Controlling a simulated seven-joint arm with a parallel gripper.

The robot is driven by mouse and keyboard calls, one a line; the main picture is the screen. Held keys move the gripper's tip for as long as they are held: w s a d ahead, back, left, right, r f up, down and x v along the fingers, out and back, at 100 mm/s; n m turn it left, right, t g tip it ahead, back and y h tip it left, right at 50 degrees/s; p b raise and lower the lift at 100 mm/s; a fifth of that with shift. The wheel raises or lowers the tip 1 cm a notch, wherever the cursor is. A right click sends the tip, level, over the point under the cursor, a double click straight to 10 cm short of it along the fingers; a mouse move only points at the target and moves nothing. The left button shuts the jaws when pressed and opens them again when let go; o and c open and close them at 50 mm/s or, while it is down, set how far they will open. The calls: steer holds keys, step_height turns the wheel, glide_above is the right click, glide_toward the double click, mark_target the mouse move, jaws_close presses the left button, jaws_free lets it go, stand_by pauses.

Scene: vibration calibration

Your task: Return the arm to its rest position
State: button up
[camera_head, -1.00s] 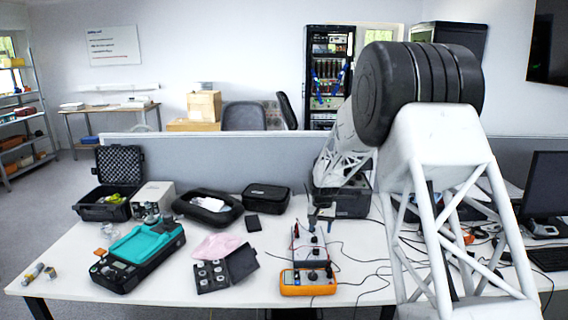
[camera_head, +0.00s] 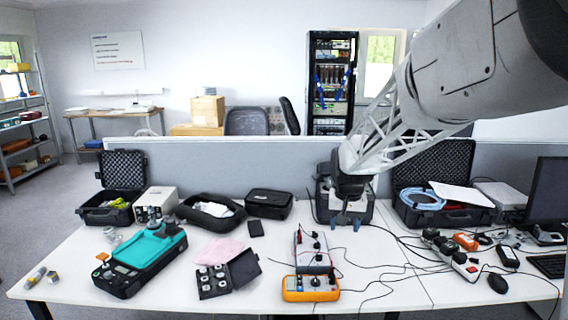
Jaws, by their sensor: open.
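My arm comes in from the upper right and slopes down to the left through its white lattice link. My gripper (camera_head: 348,222) is at the end of it, pointing down, in front of a dark case at the back of the table. Its two blue-grey fingertips show apart with nothing between them. It is above and behind the grey box with knobs (camera_head: 313,262) and the orange meter (camera_head: 310,289), clear of both. Whether it touches the dark case behind cannot be told.
A teal and black device (camera_head: 148,250) and an open black case (camera_head: 118,205) stand at the left. A case with a blue cable (camera_head: 440,212), a power strip (camera_head: 465,268) and a monitor (camera_head: 548,195) are at the right. A grey partition (camera_head: 240,160) runs behind. Loose cables cross the middle.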

steer(key=s+d+r, duration=0.1)
steer(key=s, duration=1.7)
steer(key=s+d+r+n+t, duration=0.1)
steer(key=s+r, duration=0.1)
steer(key=s, duration=1.7)
steer(key=shift+s+r+n, duration=0.15)
steer(key=shift+s+n, duration=0.05)
steer(key=shift+n, duration=0.1)
steer(key=shift+c, duration=0.4)
